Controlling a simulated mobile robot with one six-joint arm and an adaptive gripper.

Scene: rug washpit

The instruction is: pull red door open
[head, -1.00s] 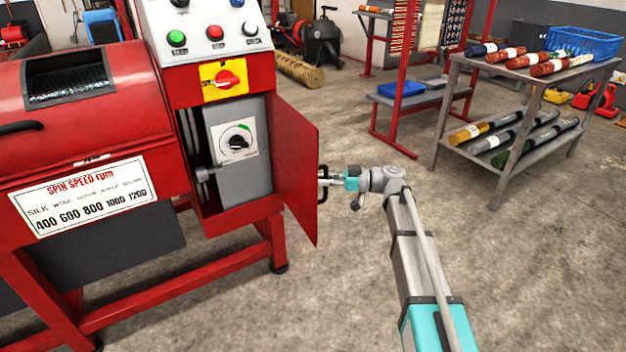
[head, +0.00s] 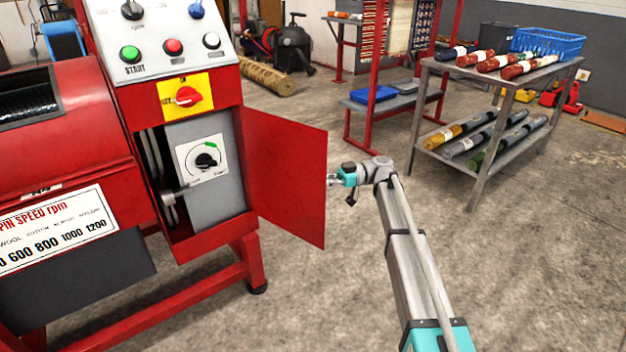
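The red door (head: 287,178) of the machine's control box stands open, hinged on its left side and swung out to the right. Its flat inner face shows. No handle shows on this face; the outer face is hidden. My gripper (head: 333,181) is at the door's free right edge, about mid-height. Its fingertips are small and partly lost behind or against that edge, so I cannot tell whether they touch the door or grip anything. Inside the opening is a grey panel with a black dial (head: 206,161).
The red machine (head: 70,150) fills the left, with its leg (head: 250,262) on the floor below the door. A grey shelf table (head: 480,165) with rolled rugs stands at the right. A red rack (head: 375,100) is behind. The concrete floor around my arm is clear.

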